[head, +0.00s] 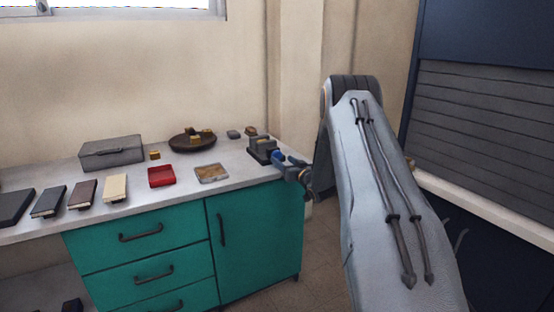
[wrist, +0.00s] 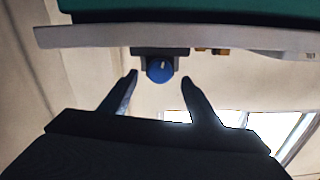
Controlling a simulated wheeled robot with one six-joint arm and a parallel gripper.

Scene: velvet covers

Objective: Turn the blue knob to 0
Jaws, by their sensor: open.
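The blue knob (wrist: 160,69) sits on the front of a dark box (wrist: 143,52) in the wrist view, which looks upside down. A short pale mark on the knob points towards the top of that picture, slightly right. My gripper (wrist: 160,80) is open, with one finger on each side of the knob in the picture. Whether the fingers touch it I cannot tell. In the head view the dark box (head: 262,146) stands at the counter's right end, and my gripper (head: 290,165) is close to its front. Any scale or 0 label is not legible.
The counter (head: 232,180) holds a red tray (head: 161,177), a tan-and-grey tray (head: 211,173), a dark bowl (head: 190,143), a grey case (head: 112,152) and several books to the left. Teal drawers and a teal door (head: 258,235) are below. A dark shutter (head: 485,125) is at right.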

